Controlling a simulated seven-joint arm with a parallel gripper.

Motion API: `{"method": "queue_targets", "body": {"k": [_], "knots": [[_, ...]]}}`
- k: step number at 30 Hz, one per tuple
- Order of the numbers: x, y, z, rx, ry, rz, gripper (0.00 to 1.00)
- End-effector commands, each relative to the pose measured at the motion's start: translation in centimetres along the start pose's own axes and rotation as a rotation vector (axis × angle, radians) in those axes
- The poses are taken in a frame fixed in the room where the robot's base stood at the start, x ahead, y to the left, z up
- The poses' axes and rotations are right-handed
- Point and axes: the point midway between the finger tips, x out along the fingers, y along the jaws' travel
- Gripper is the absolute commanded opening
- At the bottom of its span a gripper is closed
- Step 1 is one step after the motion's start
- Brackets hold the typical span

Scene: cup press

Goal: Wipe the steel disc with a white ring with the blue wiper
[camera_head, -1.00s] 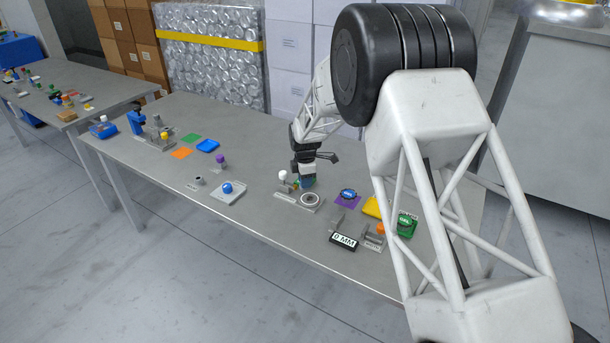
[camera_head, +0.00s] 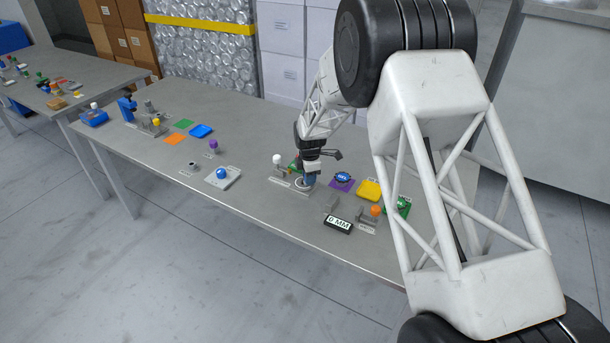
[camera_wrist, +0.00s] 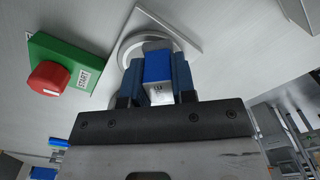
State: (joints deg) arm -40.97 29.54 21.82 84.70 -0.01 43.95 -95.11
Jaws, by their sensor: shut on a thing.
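The blue wiper (camera_wrist: 157,66) is between the fingers of my gripper (camera_wrist: 154,88), which is shut on it. The steel disc with a white ring (camera_wrist: 128,50) lies on a pale square plate (camera_wrist: 187,18) just beyond the fingers in the wrist view. The wiper overlaps the disc and hides part of it; I cannot tell whether they touch. In the head view my gripper (camera_head: 308,180) is over the disc (camera_head: 299,190) and covers much of it.
A green box with a red START button (camera_wrist: 48,77) is close on the left in the wrist view. A white knob (camera_head: 276,158) stands left of the disc.

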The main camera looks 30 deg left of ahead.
Motion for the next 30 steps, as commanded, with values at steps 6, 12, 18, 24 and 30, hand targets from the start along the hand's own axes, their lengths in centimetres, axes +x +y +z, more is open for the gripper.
{"method": "queue_targets", "body": {"k": [6,12,18,24,30], "knots": [[0.1,0.7,-0.9,-0.001,0.000,-0.002,0.00],[-0.2,1.7,-1.9,-0.002,0.000,0.002,0.00],[0.4,2.8,-3.1,-0.001,0.000,-0.002,0.00],[-2.8,2.7,-3.0,0.000,0.000,0.000,0.00],[-4.6,2.8,-3.0,0.000,0.000,0.002,0.00]]}}
